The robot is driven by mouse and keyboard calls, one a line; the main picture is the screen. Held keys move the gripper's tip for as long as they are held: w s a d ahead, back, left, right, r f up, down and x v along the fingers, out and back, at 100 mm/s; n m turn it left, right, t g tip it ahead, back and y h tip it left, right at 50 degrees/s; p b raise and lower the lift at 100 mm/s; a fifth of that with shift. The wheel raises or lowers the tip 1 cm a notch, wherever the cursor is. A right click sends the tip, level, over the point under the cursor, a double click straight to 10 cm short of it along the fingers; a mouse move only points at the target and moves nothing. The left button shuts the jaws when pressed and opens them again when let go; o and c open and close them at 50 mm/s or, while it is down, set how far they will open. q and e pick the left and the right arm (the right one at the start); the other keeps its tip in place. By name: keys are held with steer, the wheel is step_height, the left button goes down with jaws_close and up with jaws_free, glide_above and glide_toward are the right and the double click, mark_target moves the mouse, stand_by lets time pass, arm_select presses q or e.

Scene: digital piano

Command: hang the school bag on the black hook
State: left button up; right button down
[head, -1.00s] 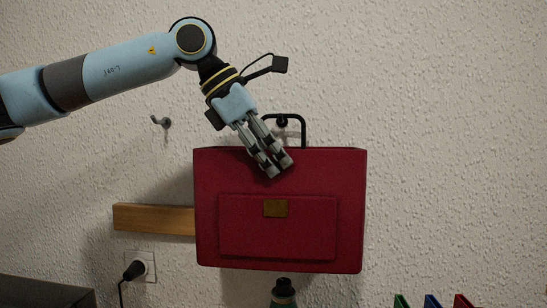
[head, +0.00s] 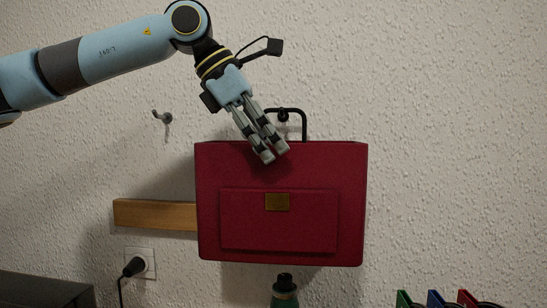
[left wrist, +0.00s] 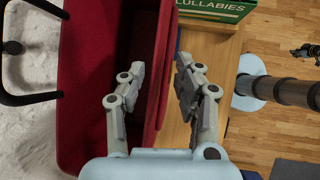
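The red school bag (head: 281,245) hangs upright against the wall, with a brass clasp on its front flap. Its black handle (head: 304,124) stands up, and the black hook (head: 283,115) shows inside the loop just under the top bar. In the left wrist view, the handle (left wrist: 32,98) surrounds the hook (left wrist: 13,47) too. My left gripper (head: 266,156) is in front of the bag's upper edge. In the left wrist view, its fingers (left wrist: 160,90) are apart with nothing clearly held between them. A dark jointed part at that view's right edge may be my right gripper (left wrist: 306,52).
A grey hook (head: 163,117) is on the wall at left. A wooden rail (head: 155,214) runs behind the bag, above a socket with a black plug (head: 134,266). A green bottle (head: 285,293) stands below the bag. A green "Lullabies" book (left wrist: 215,8) lies at top.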

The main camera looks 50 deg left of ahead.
arm_select(q)
steer(key=shift+s+a+r+b, duration=0.1)
steer(key=shift+s+a+b, duration=0.05)
steer(key=shift+b, duration=0.15)
steer(key=b+v, duration=0.1)
steer(key=v, duration=0.2)
steer(key=shift+r, duration=0.15)
step_height(320, 180, up, 10)
stand_by(0.8)
